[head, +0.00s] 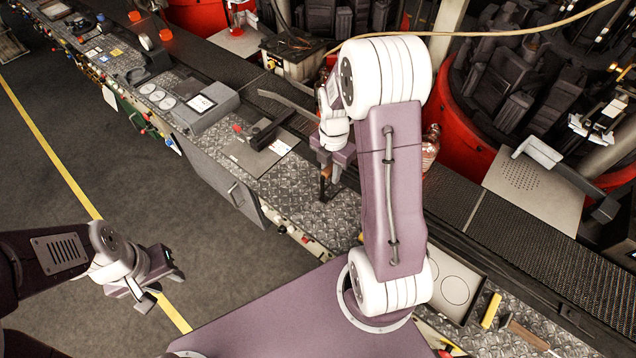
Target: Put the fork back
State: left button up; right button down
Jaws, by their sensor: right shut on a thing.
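My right gripper (328,163) is low over the metal tread-plate bench top, partly hidden behind my own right arm. It is shut on a thin tool with a brown handle and a dark lower end, which looks like the fork (326,181). The fork points down towards the bench. Its tines cannot be made out, and I cannot tell whether it touches the surface. My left gripper (160,283) is open and empty over the dark floor, left of the bench and away from the fork.
A grey plate with a black bracket (272,130) lies left of the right gripper. Beyond it stands a grey box with dials (205,104). A glass bottle (430,150) stands behind my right arm. A yellow-handled tool (491,310) and a wooden-handled one (527,335) lie at lower right.

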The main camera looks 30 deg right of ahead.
jog(key=w+a+f+p, duration=0.1)
jog(key=w+a+f, duration=0.1)
jog(key=f, duration=0.4)
jog(key=shift+w+a+f, duration=0.15)
jog(key=shift+w+a, duration=0.2)
jog(key=shift+a, duration=0.25)
jog(key=shift+s, duration=0.1)
jog(key=c, duration=1.3)
grip_release()
jog(key=shift+f, duration=0.1)
